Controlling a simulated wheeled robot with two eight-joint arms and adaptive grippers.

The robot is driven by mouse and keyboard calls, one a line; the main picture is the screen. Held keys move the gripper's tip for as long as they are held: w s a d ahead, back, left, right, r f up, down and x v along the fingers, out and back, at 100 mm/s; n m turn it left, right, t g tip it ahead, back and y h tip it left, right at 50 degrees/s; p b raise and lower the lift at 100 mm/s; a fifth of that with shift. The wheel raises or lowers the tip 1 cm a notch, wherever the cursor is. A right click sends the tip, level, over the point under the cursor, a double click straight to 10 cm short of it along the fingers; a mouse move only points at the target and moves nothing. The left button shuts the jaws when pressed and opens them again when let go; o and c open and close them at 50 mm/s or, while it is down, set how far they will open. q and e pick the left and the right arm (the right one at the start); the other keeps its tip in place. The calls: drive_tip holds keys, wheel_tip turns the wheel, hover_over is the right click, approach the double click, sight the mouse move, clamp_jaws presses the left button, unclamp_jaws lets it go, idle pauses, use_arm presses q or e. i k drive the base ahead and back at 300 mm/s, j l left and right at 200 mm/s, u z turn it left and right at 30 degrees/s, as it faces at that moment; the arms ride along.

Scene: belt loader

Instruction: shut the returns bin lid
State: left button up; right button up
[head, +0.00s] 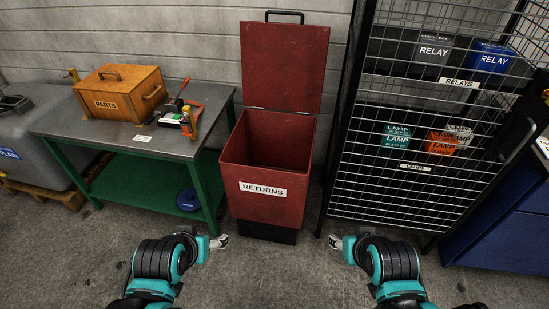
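The returns bin (263,205) is a tall red box with a white RETURNS label on its front, standing on the floor in the middle. Its red lid (283,65) is raised upright at the back, with a dark handle (284,14) along its top edge, and the bin's mouth is open. My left gripper (220,242) is low in front of the bin on the left, apart from it. My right gripper (336,242) is low on the right, also apart from the bin. Both fingertips are small here, and I cannot tell if they are open or shut.
A green-legged workbench (62,122) stands left, holding a wooden PARTS box (120,97) and tools. A black mesh cage (420,190) with relay and lamp boxes stands close on the right. A blue cabinet (520,225) is far right. Floor before the bin is clear.

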sight(284, 64)
drive_tip(key=i+j+u, duration=0.15)
drive_tip(key=i+j, duration=0.2)
drive_tip(key=i+j+u, duration=0.15)
drive_tip(key=i, duration=0.35)
drive_tip(key=i+j+u, duration=0.15)
drive_tip(key=i+j, duration=0.15)
drive_tip(key=i, duration=0.15)
